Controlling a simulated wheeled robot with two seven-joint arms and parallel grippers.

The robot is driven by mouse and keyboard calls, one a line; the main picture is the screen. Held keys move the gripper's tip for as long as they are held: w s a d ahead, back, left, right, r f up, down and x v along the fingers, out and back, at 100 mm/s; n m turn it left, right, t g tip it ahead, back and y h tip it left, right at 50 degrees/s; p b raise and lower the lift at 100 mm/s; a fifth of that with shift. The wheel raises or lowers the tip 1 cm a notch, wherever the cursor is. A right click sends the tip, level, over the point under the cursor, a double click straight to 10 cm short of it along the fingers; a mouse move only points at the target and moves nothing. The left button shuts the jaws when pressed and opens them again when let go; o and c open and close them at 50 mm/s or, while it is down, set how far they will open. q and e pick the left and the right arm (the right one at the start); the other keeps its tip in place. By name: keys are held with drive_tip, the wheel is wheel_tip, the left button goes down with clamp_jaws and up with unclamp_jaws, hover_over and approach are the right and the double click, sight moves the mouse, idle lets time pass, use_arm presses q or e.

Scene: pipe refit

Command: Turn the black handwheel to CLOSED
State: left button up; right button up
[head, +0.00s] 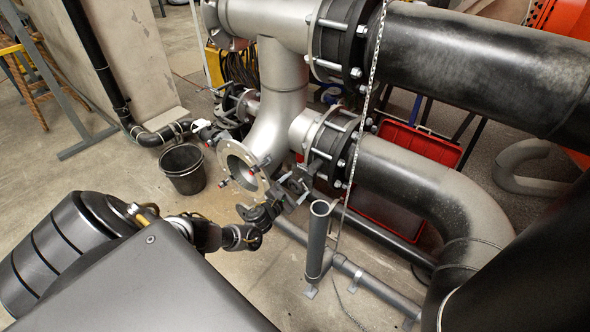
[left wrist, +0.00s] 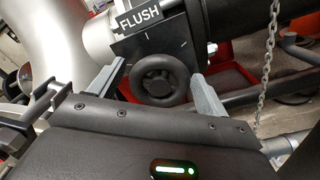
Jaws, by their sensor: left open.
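The black handwheel (left wrist: 160,81) is in the middle of the left wrist view, in front of a dark plate with pale tick marks. A sign reading FLUSH (left wrist: 138,17) is above it. No CLOSED marking is readable, and I cannot tell the wheel's setting. My left gripper (left wrist: 157,72) is open, with one grey finger on each side of the wheel. I cannot tell whether either finger touches it. In the head view my left gripper (head: 276,200) is by the valve beneath the pipes, and the wheel is hard to make out there. My right gripper is not in view.
A silver pipe with an open flange (head: 243,166) is just left of the valve. A chain (head: 366,95) hangs to the right. A short grey upright pipe (head: 318,240) stands nearby. A black bucket (head: 183,170) is on the floor, and a red tray (head: 420,145) is behind.

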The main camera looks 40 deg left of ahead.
use_arm(q)
drive_tip(key=shift+s, duration=0.15)
drive_tip(key=shift+s, duration=0.35)
drive_tip(key=s+p, duration=0.2)
drive_tip(key=s, duration=0.7)
drive_tip(key=shift+s+d, duration=0.15)
drive_tip(key=shift+s, duration=0.25)
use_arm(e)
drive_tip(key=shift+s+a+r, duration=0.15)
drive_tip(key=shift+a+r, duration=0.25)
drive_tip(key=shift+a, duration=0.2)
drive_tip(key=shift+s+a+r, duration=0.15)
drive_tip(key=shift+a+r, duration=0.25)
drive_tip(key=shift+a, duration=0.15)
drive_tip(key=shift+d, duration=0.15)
